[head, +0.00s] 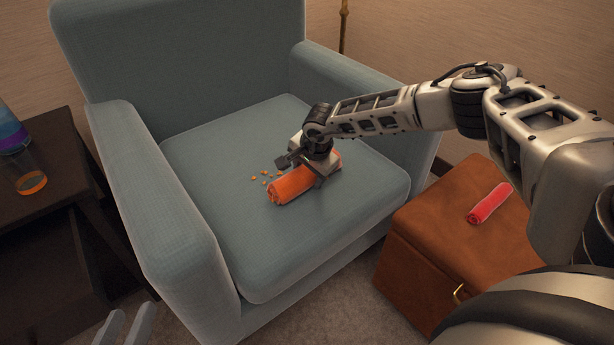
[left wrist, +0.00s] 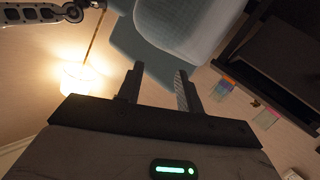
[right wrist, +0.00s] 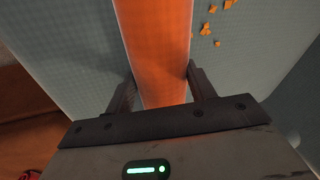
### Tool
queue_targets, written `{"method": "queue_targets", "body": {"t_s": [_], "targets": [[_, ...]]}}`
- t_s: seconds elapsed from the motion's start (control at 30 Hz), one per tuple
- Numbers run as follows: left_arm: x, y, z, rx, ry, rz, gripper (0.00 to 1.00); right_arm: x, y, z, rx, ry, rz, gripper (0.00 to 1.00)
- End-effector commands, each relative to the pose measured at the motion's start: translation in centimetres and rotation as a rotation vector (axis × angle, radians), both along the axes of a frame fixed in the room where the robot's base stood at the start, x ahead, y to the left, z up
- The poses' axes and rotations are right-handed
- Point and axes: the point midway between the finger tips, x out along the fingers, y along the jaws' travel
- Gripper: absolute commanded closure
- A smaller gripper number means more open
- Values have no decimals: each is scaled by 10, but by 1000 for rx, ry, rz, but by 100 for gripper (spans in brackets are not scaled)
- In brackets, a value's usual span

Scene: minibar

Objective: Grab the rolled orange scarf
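The rolled orange scarf (head: 290,187) lies on the seat of a blue-grey armchair. My right gripper (head: 318,172) is down over its far end, with the palm above it. In the right wrist view the scarf (right wrist: 157,40) runs between the two fingers of the right gripper (right wrist: 161,72). The fingers sit against both its sides, with no clear gap showing. The scarf still appears to rest on the cushion. My left gripper (left wrist: 159,72) is open and empty, away from the chair seat; its fingertips also show at the lower left of the head view (head: 126,325).
The armchair's arms (head: 165,200) rise on both sides of the seat. Small orange bits (head: 265,178) lie beside the scarf. A brown leather ottoman (head: 430,240) at right bears a red roll (head: 490,203). A dark side table (head: 50,200) with glassware stands at left.

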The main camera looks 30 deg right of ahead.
Motion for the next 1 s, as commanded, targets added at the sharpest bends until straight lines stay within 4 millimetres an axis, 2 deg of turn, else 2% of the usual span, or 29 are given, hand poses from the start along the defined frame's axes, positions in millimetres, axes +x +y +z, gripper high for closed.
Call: {"method": "queue_targets", "body": {"t_s": [0.43, 0.57, 0.67, 0.73, 0.93, 1.0], "targets": [[0, 1, 3, 9, -4, 2, 64, 0, 0, 6, 0, -1, 0, 71], [1, 2, 7, 36, -8, 5, 64, 1, 0, 20, 0, -3, 1, 71], [0, 4, 7, 76, -1, 8, 64, 1, 0, 38, 1, -4, 2, 71], [-4, 7, -4, 123, 29, 5, 64, -5, 12, 52, 3, -1, 6, 71], [-3, 13, -16, 187, 106, 6, 64, -22, 49, 100, 2, -4, 7, 71], [-3, 14, -20, 196, 125, 7, 64, -30, 67, 104, 2, 0, 9, 71]]}}
